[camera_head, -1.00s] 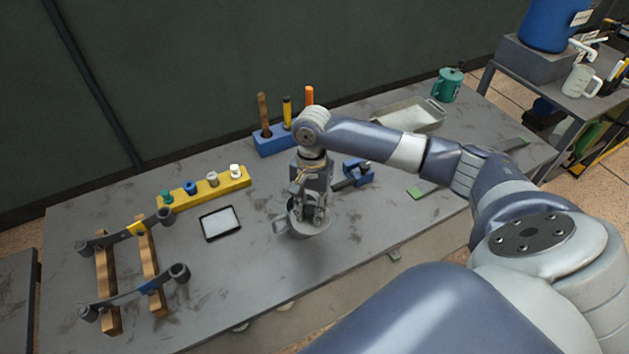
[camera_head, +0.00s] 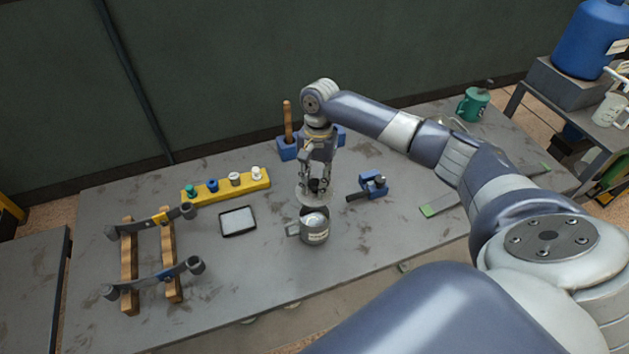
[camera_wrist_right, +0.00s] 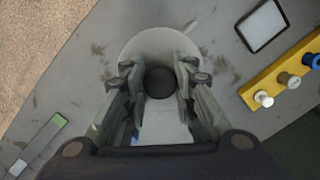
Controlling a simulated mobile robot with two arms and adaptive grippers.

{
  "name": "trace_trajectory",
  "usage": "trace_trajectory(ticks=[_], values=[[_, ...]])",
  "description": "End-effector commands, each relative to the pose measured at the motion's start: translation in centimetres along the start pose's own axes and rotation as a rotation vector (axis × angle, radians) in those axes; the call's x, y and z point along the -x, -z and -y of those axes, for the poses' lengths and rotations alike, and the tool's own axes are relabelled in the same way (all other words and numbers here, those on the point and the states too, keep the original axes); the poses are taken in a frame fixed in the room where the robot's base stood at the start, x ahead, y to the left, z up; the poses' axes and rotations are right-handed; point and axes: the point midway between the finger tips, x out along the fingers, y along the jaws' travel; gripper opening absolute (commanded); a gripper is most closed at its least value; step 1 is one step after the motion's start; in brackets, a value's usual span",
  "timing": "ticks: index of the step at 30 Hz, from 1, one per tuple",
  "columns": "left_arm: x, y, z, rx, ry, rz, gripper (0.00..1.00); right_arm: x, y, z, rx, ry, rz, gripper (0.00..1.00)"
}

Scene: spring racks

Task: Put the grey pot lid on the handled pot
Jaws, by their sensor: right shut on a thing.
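The handled pot (camera_head: 318,238) is a grey cup-like pot with a label, upright on the bench, its handle on the left. Its mouth is partly visible and shows a pale inside. My right gripper (camera_head: 317,187) is above and slightly behind the pot, pointing down, shut on the black knob of the grey pot lid (camera_head: 308,198). The lid is held above the pot, apart from it. In the right wrist view the round lid (camera_wrist_right: 150,43) shows beyond the fingers (camera_wrist_right: 160,85) and hides most of the pot. My left gripper is not in view.
A black-rimmed tray (camera_head: 238,222) and a yellow peg rack (camera_head: 228,187) lie left of the pot. A wooden rack with grey brackets (camera_head: 129,255) is farther left. A blue clamp-like tool (camera_head: 373,185) is to the right, a blue tool holder (camera_head: 288,150) behind. Bench in front is clear.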

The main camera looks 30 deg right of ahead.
Motion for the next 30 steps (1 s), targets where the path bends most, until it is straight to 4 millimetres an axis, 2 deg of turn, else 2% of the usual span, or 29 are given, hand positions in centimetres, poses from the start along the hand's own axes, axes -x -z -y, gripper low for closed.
trace_trajectory(ticks=[3, 5, 18, 30], values=[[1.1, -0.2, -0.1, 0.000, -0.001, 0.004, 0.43, 0.3, -0.1, 0.0, -0.002, -0.001, 0.002, 0.02], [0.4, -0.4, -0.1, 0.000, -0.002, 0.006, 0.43, -0.7, 0.0, 0.0, -0.001, -0.001, 0.003, 0.02], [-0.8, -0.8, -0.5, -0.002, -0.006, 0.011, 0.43, -4.7, 0.7, 0.1, -0.001, 0.001, 0.002, 0.02], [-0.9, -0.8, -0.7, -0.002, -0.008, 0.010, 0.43, -5.4, 0.8, 0.0, -0.001, 0.001, 0.001, 0.02]])
